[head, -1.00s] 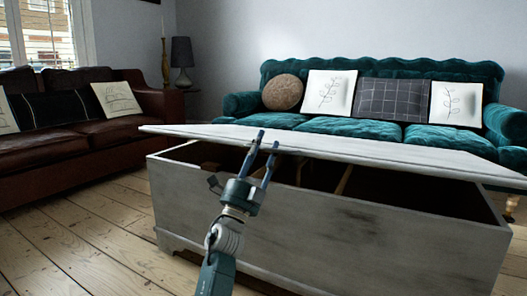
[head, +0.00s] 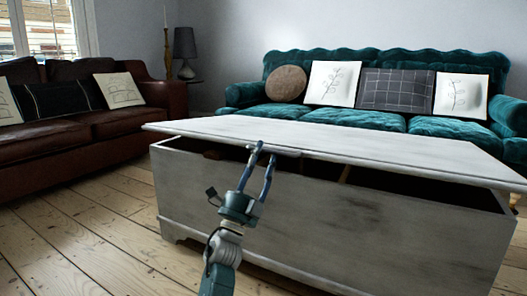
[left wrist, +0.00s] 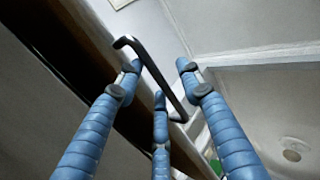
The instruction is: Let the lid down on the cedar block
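The grey-white chest (head: 330,210) stands before me with its lid (head: 330,135) tilted slightly open, leaving a dark gap along the front. A brown wooden piece (head: 213,155) shows in the gap at the left; I cannot tell whether it is the cedar block or whether the lid touches it. Another wooden piece (head: 345,174) shows farther right. My left gripper (head: 264,150) is at the lid's front edge. In the left wrist view, its fingers (left wrist: 158,82) are apart, with the dark lid handle (left wrist: 150,75) between them. My right gripper is not in view.
A teal sofa (head: 330,115) with several cushions stands behind the chest. A brown leather sofa (head: 120,122) is at the left. A dark lamp (head: 186,50) stands in the corner. Bare floorboards (head: 90,220) are clear at the front left.

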